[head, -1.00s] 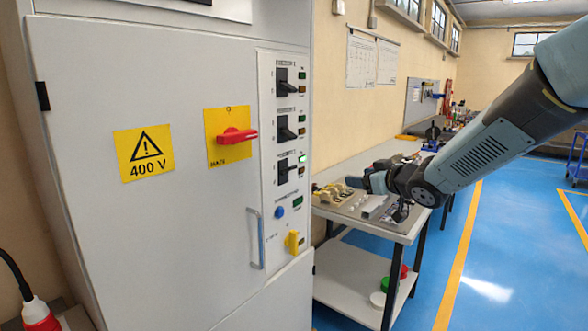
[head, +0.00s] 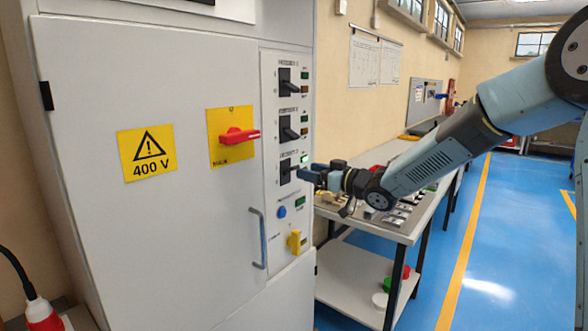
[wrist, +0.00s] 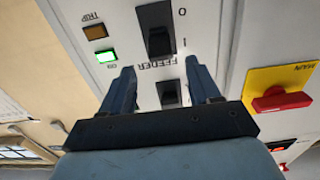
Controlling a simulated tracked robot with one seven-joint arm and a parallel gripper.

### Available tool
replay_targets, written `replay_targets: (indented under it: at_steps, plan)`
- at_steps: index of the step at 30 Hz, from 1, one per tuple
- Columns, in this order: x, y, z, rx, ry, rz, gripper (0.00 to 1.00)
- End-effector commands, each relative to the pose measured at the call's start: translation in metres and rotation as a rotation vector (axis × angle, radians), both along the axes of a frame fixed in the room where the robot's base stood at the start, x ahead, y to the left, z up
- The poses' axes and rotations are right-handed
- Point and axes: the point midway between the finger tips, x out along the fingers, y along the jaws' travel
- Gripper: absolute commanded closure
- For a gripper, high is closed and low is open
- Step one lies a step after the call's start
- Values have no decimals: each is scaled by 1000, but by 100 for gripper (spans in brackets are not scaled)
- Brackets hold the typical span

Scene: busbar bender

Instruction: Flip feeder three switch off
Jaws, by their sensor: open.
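The feeder three switch (head: 285,172) is the lowest of the black switches on the white cabinet's control strip. A green lamp (head: 304,158) beside it is lit. In the wrist view, turned upside down, a black switch (wrist: 155,28) with 0 and I marks sits beside a lit green lamp (wrist: 106,56) and a dim amber one (wrist: 94,32). My gripper (head: 308,177) is just right of the feeder three switch, pointing at the panel. In the wrist view, its fingers (wrist: 162,72) are apart with nothing held. I cannot tell whether they touch the switch.
Other feeder switches (head: 287,128) sit above on the strip. A red rotary handle (head: 239,135) on a yellow plate is left of it. A workbench (head: 408,229) with parts stands right of the cabinet.

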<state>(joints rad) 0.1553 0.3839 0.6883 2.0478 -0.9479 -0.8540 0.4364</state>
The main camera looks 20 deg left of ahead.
Motion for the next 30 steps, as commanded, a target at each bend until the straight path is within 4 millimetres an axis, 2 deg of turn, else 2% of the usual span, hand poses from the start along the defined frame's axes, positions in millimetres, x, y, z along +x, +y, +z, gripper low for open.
replay_targets:
  at_steps: [1,6,12,25,30]
  plan:
    - [3,10,0,1,0,3,38]
    - [14,34,0,0,1,2,38]
    - [22,53,0,0,1,0,38]
    - [24,60,0,-1,0,0,39]
    - [24,60,0,-1,0,1,56]
